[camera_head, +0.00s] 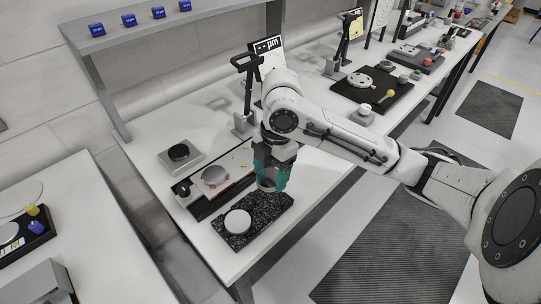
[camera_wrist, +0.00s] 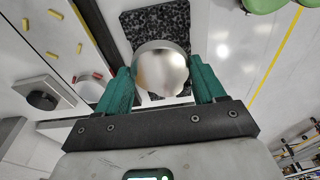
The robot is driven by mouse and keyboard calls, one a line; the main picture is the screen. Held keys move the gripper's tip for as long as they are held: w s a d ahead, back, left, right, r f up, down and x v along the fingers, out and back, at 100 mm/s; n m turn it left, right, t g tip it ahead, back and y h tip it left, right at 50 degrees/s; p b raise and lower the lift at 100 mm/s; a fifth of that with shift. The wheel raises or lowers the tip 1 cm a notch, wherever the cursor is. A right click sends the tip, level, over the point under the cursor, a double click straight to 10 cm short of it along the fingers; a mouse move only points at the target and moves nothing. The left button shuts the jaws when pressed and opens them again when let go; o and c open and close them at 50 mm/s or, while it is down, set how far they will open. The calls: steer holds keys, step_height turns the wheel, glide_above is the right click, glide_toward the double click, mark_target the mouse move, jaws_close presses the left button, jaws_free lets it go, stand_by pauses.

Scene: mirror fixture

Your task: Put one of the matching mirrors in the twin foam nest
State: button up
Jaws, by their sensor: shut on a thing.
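My gripper (camera_head: 270,184) has teal fingers and is shut on a round silvery mirror (camera_wrist: 160,68), gripped at its sides. The mirror shows partly between the fingers in the head view. My gripper is above or at the right-hand part of the dark speckled foam block (camera_head: 262,208); I cannot tell whether the mirror touches it. A pale round disc (camera_head: 238,221), apparently another mirror, lies on the left part of the block. In the wrist view the foam (camera_wrist: 157,22) shows beyond the held mirror, which hides part of it.
Behind the foam, a dark tray (camera_head: 206,207) bears a pale round piece (camera_head: 215,175) with red bits around it. A silver plate with a black disc (camera_head: 179,152) stands further left. A black stand (camera_head: 247,92) rises behind my gripper.

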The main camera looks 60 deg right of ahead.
mark_target(267, 201)
steer(key=shift+a+f, duration=0.3)
steer(key=shift+a, duration=0.05)
steer(key=shift+w+f+b, duration=0.1)
steer(key=shift+f+b, duration=2.4)
steer(key=shift+f, duration=0.4)
steer(key=shift+f+b, duration=0.6)
steer(key=shift+b, duration=0.2)
steer(key=o, duration=1.2)
steer(key=shift+r+p, duration=1.2)
steer(key=shift+r, duration=0.35)
steer(key=shift+o, duration=0.2)
